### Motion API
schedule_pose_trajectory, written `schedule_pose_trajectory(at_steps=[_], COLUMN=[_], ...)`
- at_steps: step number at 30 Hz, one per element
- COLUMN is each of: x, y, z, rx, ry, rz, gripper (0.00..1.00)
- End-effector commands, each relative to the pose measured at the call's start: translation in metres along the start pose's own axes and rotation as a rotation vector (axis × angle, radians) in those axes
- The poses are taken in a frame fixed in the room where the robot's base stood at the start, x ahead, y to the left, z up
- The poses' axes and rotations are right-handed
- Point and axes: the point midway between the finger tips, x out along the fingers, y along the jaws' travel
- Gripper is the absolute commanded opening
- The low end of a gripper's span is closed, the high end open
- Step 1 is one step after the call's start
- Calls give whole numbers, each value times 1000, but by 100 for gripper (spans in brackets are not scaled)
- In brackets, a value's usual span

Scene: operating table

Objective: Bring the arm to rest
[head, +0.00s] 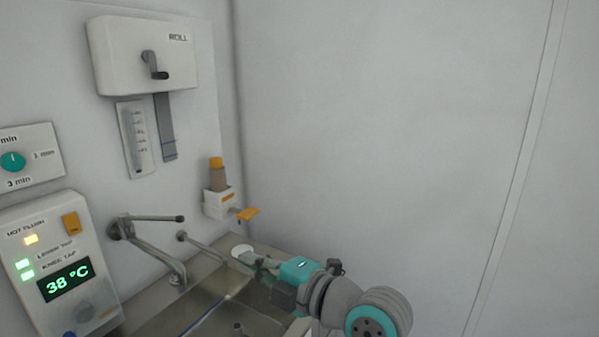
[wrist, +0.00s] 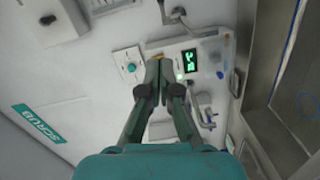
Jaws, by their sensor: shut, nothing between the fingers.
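My gripper (head: 250,258) is at the bottom middle of the head view, above the metal sink, with its teal body to the right. It points left toward the wall fittings. In the wrist view my gripper (wrist: 165,66) has its two dark fingers meeting at the tips, shut and empty. Its tips overlap the picture of the control panel there; I cannot tell the gap to the wall.
The steel sink (head: 150,309) has a tap (head: 160,255) over it. The right wall is bare.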

Motion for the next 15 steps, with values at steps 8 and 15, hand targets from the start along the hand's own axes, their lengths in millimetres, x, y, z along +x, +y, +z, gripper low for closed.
schedule_pose_trajectory(at_steps=[8,15], x=[-7,-18], y=[-26,-58], z=[12,25], rx=[85,196], ry=[-45,-106], rz=[6,19], gripper=[0,0])
